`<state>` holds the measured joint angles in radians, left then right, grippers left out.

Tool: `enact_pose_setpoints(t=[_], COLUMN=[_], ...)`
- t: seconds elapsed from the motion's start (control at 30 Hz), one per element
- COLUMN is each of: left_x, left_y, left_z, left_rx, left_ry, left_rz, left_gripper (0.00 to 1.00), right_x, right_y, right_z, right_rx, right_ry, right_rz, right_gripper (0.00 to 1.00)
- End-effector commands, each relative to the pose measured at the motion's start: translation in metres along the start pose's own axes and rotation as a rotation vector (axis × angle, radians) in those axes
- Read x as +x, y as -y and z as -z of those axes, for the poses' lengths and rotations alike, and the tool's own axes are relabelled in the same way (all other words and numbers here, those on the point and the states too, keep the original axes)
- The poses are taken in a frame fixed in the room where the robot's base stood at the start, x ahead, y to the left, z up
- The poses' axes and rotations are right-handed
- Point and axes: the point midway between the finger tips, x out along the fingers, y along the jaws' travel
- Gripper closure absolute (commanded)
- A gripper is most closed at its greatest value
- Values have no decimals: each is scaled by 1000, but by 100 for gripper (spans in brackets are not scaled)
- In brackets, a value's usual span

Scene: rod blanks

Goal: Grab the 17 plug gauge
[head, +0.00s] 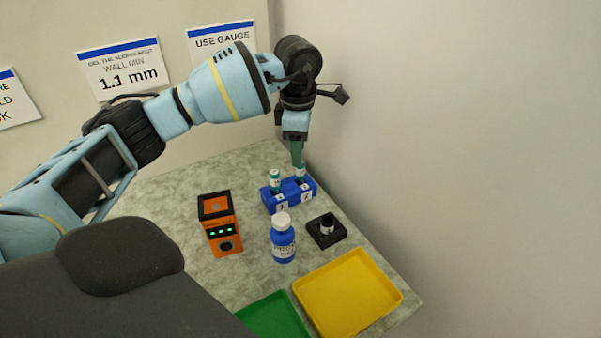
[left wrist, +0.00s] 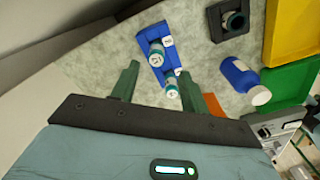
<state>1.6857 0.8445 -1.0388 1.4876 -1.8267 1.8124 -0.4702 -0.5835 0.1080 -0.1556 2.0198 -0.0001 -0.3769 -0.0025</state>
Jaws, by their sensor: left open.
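Two plug gauges with teal and white ends stand in a blue rack (head: 270,205). One gauge (head: 274,181) is in the left part and the other (head: 301,172) in the right part. The numbers on them and on the rack's white labels are too small to read surely, so I cannot tell which is 17. My left gripper (head: 298,160) points down, its green fingers just above or beside the right gauge. In the left wrist view my left gripper (left wrist: 158,70) is open, with both gauges showing between its fingers. No grip on either shows. My right gripper is out of view.
An orange device (head: 220,225) with green lights stands left of the rack. A blue bottle (head: 283,243) with a white cap and a black block (head: 326,232) holding a ring are in front. Yellow (head: 350,290) and green (head: 270,318) trays lie nearer. A wall rises at right.

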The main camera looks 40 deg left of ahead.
Motion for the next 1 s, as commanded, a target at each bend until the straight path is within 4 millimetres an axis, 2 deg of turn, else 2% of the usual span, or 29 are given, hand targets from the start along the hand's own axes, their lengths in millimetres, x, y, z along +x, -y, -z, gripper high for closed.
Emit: enact_pose_setpoints(t=[0.07, 0.27, 0.63, 0.9, 0.93, 1.0], left_x=[7, 13, 58, 61, 61, 61], left_y=[0, -1, -5, -5, -5, -5], left_z=[0, 0, -4, -4, -4, -4], left_rx=[0, 0, 0, 0, 0, 0], left_ry=[-1, 0, -1, -1, -1, 0], left_rz=[1, 1, 0, -1, -1, -1], left_gripper=[55, 55, 55, 55, 56, 65], right_x=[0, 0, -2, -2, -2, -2], right_y=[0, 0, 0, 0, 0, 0], right_z=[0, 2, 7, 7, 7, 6], right_rx=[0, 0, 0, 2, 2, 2], right_ry=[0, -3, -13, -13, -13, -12], right_rz=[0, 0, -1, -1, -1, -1], right_gripper=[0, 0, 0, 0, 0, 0])
